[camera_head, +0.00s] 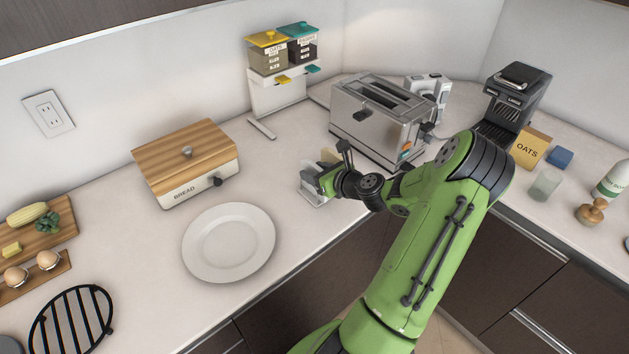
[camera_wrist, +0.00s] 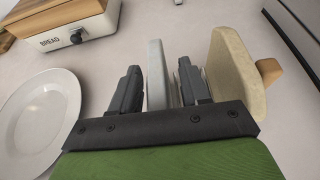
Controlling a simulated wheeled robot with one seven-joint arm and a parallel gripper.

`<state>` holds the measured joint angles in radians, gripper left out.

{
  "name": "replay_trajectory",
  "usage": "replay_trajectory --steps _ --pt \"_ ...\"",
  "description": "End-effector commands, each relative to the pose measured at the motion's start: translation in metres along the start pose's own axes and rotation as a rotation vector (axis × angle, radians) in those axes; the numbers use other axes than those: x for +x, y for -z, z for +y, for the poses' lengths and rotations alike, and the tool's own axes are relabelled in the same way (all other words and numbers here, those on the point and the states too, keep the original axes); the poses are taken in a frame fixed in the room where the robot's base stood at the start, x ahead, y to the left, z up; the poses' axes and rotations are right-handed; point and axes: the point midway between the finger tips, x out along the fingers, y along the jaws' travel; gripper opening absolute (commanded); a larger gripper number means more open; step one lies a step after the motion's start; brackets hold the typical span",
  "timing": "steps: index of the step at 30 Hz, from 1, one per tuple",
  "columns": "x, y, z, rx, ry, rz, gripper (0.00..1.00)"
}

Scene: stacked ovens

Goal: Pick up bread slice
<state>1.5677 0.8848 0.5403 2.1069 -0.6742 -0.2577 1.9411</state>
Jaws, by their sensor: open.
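A beige bread slice (camera_wrist: 237,75) stands upright at the right in the wrist view, outside my right finger. In the head view only a small part of it (camera_head: 328,155) shows beside my gripper. My gripper (camera_head: 326,178) is low over the counter in front of the toaster. In the wrist view my gripper (camera_wrist: 158,68) is open, with a thin pale upright panel (camera_wrist: 156,75) between its fingers. This panel seems part of a small pale holder (camera_head: 312,194) at the gripper in the head view. I cannot tell whether the fingers touch the panel.
A steel toaster (camera_head: 375,130) stands just behind my gripper. A white plate (camera_head: 229,243) and a bread box (camera_head: 190,165) are to the left. A small tan piece (camera_wrist: 269,71) shows beside the slice. The counter between plate and gripper is clear.

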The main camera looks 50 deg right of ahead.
Motion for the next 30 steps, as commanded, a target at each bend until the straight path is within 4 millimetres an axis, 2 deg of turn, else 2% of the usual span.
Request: replay_trajectory --steps 2,3,11,17,20,27,30 --pt "-0.001 0.0 0.0 0.0 0.0 0.0 0.46" --pt "-0.001 0.0 0.0 0.0 0.0 0.0 0.43" --pt "-0.001 0.0 0.0 0.0 -0.001 0.0 0.03" --pt "-0.001 -0.001 0.0 0.0 -0.001 0.0 0.03" --pt "-0.004 -0.008 0.0 -0.002 0.0 -0.001 0.03" --pt "-0.027 -0.064 0.002 -0.007 0.0 -0.002 0.03" --pt "-0.035 -0.082 0.002 -0.005 0.0 0.0 0.03"
